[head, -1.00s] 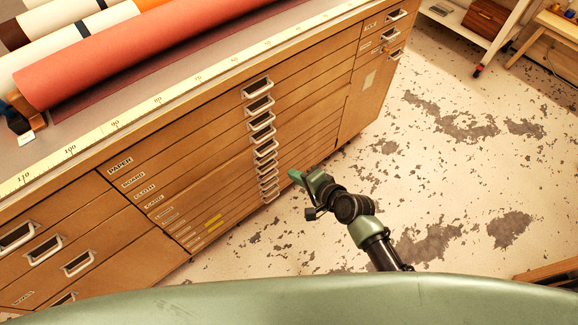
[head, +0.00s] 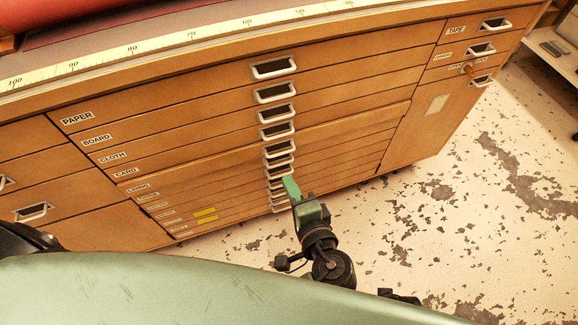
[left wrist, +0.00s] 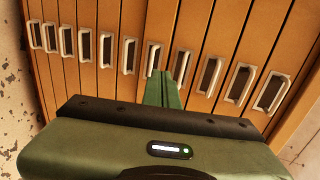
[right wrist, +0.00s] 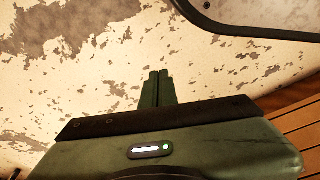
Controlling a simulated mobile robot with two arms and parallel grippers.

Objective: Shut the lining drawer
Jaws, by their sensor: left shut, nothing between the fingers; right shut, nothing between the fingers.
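The lining drawer (head: 345,129) is the fifth wide drawer down, under the card drawer (head: 240,142), in a wooden plan chest. Its front stands slightly proud of its neighbours, with a small step at its right end. My left gripper (head: 290,184) is shut and empty, in front of the column of handles. In the left wrist view its fingertips (left wrist: 165,76) lie between the lining handle (left wrist: 153,58) and the card handle (left wrist: 181,65); whether they touch the front I cannot tell. My right gripper (right wrist: 157,76) is shut and empty over the floor.
A ruler strip (head: 160,42) runs along the top edge, with a red roll (head: 60,16) behind. The speckled floor (head: 450,220) at the right is clear.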

